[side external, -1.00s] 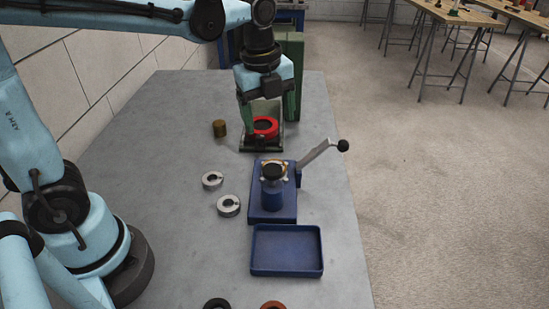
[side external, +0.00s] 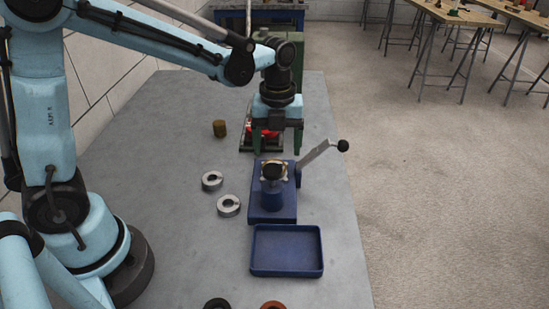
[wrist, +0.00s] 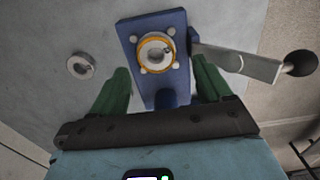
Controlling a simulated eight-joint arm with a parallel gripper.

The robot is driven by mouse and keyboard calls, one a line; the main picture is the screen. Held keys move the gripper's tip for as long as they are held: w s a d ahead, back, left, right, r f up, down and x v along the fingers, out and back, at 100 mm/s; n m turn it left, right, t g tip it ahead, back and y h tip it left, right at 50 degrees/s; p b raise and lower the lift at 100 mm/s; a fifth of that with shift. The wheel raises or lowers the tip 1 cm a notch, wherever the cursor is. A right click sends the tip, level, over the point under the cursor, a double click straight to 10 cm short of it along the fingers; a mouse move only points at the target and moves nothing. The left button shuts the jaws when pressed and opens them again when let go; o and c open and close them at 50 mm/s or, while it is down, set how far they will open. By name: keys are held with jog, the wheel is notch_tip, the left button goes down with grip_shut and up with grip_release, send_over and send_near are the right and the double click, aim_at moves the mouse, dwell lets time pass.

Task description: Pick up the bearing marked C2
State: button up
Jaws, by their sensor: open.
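Two silver ring-shaped bearings lie flat on the grey table, one farther back (side external: 212,181) and one nearer (side external: 229,206). One silver ring also shows at the left in the wrist view (wrist: 80,66). I cannot read a C2 mark on either. My gripper (side external: 278,151) points down with its green fingers apart and empty, behind the blue lever fixture (side external: 285,207) and to the right of the rings. In the wrist view the fixture, with an orange-edged pale ring (wrist: 156,54) on top, shows beyond my fingers (wrist: 161,76).
The fixture's lever ends in a black knob (side external: 343,145). A blue tray (side external: 287,271) lies in front. A brass cylinder (side external: 219,128) stands at the back left. A red part (side external: 257,133) is partly hidden behind my gripper. Dark (side external: 217,304) and reddish (side external: 273,305) rings show at the bottom edge.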

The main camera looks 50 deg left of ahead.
aim_at(274, 161)
jog(key=shift+s+a+f, duration=0.1)
jog(key=shift+s+f, duration=0.05)
jog(key=shift+f, duration=1.2)
jog(key=shift+s+a+f, duration=0.1)
jog(key=shift+s+f, duration=0.05)
jog(key=shift+f, duration=1.15)
jog(key=shift+c, duration=0.4)
jog(key=c, duration=1.2)
jog(key=shift+o, duration=0.2)
jog(key=shift+r, duration=0.1)
